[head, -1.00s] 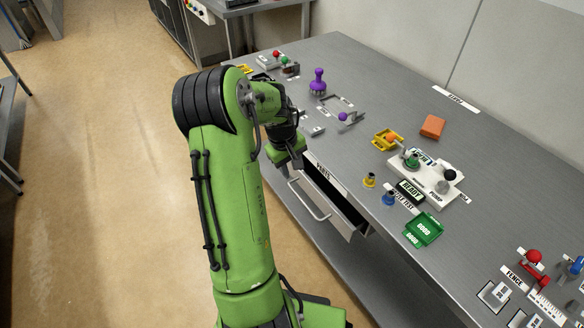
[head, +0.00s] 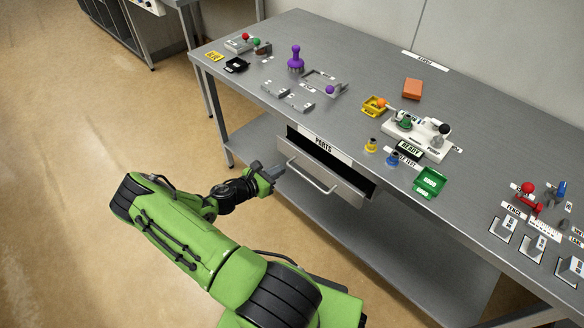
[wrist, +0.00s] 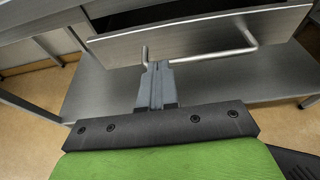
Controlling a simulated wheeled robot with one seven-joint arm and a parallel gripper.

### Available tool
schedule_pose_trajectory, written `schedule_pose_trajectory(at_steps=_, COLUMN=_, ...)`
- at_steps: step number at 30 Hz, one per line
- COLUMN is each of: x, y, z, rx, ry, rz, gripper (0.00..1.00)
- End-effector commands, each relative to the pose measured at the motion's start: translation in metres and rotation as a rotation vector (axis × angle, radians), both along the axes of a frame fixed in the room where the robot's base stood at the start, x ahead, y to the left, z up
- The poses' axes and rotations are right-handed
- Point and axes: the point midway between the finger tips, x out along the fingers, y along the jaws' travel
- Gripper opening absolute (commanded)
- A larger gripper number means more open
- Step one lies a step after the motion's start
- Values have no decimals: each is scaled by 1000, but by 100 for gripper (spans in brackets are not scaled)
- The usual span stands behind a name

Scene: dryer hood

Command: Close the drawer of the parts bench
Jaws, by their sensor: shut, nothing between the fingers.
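The grey drawer (head: 325,178) under the bench top stands pulled out, with a dark gap above its front, below the PARTS label (head: 322,146). Its bar handle (head: 312,175) faces me. In the wrist view the drawer front (wrist: 190,38) and the handle (wrist: 215,55) lie just ahead of my fingers. My gripper (head: 277,171) is shut and empty, beside the left end of the handle. In the wrist view my gripper (wrist: 156,68) has its fingertips close to the handle's left post; I cannot tell whether they touch.
The parts bench top (head: 300,115) carries a purple-knobbed tool (head: 295,62), a green tray (head: 430,182), an orange block (head: 413,89) and several small fixtures. A lower shelf (head: 360,235) runs beneath the drawer. The floor (head: 60,150) at left is clear.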

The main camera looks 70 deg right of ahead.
Motion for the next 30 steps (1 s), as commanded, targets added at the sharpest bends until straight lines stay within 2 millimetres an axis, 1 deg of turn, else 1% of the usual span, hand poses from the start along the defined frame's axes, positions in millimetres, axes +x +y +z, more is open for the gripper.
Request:
schedule_pose_trajectory(at_steps=6, x=-19, y=-41, z=-17, rx=-1, ry=-4, rz=-8, gripper=0)
schedule_pose_trajectory(at_steps=9, x=-27, y=-58, z=-22, rx=-1, ry=-5, rz=-8, gripper=0)
schedule_pose_trajectory(at_steps=12, x=-31, y=-70, z=-26, rx=0, ry=-6, rz=-6, gripper=0)
schedule_pose_trajectory(at_steps=16, x=-34, y=-77, z=-27, rx=0, ry=-5, rz=-6, gripper=0)
schedule_pose_trajectory(at_steps=26, x=-35, y=-79, z=-27, rx=1, ry=-6, rz=-7, gripper=0)
schedule_pose_trajectory(at_steps=30, x=-44, y=-100, z=-28, rx=-1, ry=-7, rz=-11, gripper=0)
